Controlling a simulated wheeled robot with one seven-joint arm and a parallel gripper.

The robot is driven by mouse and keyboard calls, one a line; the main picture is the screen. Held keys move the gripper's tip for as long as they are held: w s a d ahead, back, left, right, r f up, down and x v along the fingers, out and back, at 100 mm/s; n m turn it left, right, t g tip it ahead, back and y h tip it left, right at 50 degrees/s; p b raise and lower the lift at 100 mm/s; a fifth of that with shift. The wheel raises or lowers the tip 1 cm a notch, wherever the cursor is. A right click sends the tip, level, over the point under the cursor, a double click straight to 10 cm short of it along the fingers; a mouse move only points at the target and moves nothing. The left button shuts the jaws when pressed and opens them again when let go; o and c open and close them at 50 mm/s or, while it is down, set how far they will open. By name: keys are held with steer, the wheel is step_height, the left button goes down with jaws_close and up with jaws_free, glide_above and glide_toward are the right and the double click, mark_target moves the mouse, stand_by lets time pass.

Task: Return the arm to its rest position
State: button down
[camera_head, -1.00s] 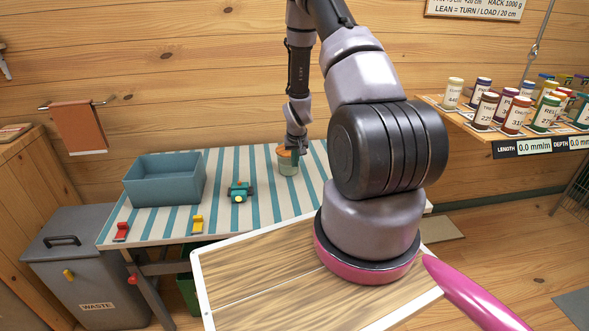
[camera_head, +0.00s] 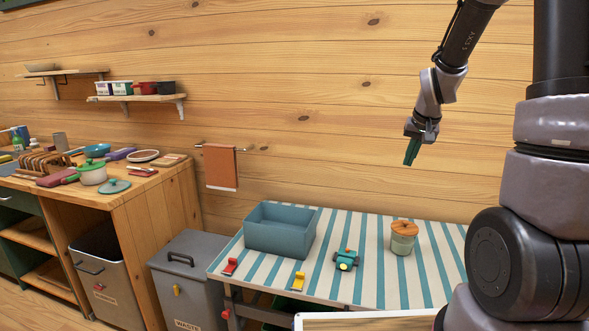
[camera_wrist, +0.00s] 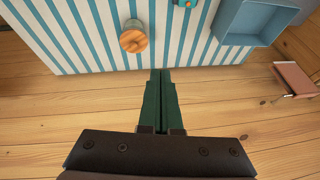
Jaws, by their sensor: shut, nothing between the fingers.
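My arm rises at the right of the head view, and its gripper (camera_head: 412,152) hangs in the air in front of the plank wall, above the striped table. The gripper's dark green fingers are shut together and hold nothing, as the wrist view (camera_wrist: 160,75) also shows. Below the gripper, apart from it, a jar with a wooden lid (camera_head: 403,238) stands upright on the striped table (camera_head: 375,285). The jar also shows in the wrist view (camera_wrist: 133,38), seen from above.
A towel (camera_head: 220,167) hangs on the wall. Air around the gripper is clear.

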steer(key=s+a+r+t+y, duration=0.1)
steer(key=s+a+r, duration=0.3)
steer(key=s+r, duration=0.4)
steer(key=s+a+r+t+y, duration=0.1)
steer(key=s+a+r, duration=0.3)
steer(key=s+r, duration=0.5)
steer(key=s, duration=0.7)
